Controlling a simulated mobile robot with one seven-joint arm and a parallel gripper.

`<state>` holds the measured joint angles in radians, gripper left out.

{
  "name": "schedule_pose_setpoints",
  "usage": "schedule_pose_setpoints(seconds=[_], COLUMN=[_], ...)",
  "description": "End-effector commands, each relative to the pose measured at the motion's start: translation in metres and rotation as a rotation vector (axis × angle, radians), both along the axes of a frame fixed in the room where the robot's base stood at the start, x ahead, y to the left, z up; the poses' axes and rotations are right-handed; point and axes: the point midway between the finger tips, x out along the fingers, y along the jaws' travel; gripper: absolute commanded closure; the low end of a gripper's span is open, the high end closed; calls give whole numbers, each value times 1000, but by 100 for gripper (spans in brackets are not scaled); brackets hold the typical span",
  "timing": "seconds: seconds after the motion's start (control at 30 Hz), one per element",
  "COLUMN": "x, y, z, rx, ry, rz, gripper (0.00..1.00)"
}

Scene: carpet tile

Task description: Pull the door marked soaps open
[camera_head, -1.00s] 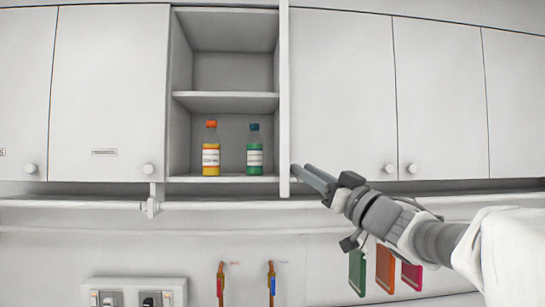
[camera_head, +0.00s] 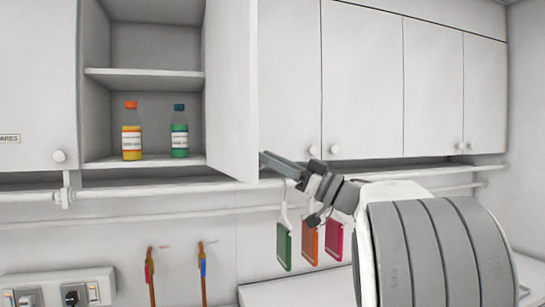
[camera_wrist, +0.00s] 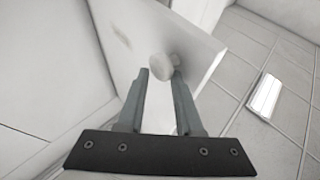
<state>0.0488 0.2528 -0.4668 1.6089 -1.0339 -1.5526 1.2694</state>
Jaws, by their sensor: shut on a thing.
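The cabinet door (camera_head: 230,85) stands swung out from its compartment, its inner face showing in the head view. My gripper (camera_head: 264,161) reaches from the right to the door's lower free corner. In the wrist view my gripper (camera_wrist: 160,77) is shut on the round door knob (camera_wrist: 163,65), with a finger on either side. The door's outer face (camera_wrist: 140,30) shows there with a blurred mark I cannot read. In the head view the held knob is hidden behind the door.
The open compartment holds an orange-capped bottle (camera_head: 132,138) and a green bottle (camera_head: 180,139) on its bottom shelf. Closed cabinet doors (camera_head: 362,80) stand to the right. A rail (camera_head: 150,191) runs below. Coloured boards (camera_head: 310,238) hang under my gripper.

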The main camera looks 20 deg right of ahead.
Motion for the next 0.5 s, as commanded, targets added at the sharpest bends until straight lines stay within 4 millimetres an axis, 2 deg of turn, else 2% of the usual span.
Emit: schedule_pose_setpoints(seconds=[0.03, 0.17, 0.2, 0.4, 0.5], x=[7, 7, 7, 7, 7], y=[6, 6, 6, 5, 4], z=[-5, -6, -6, -8, -9], rx=[1, 0, 0, -2, -4], ry=[15, 17, 17, 20, 22], rz=[1, 2, 2, -1, -2], gripper=[100, 100, 64, 28, 26])
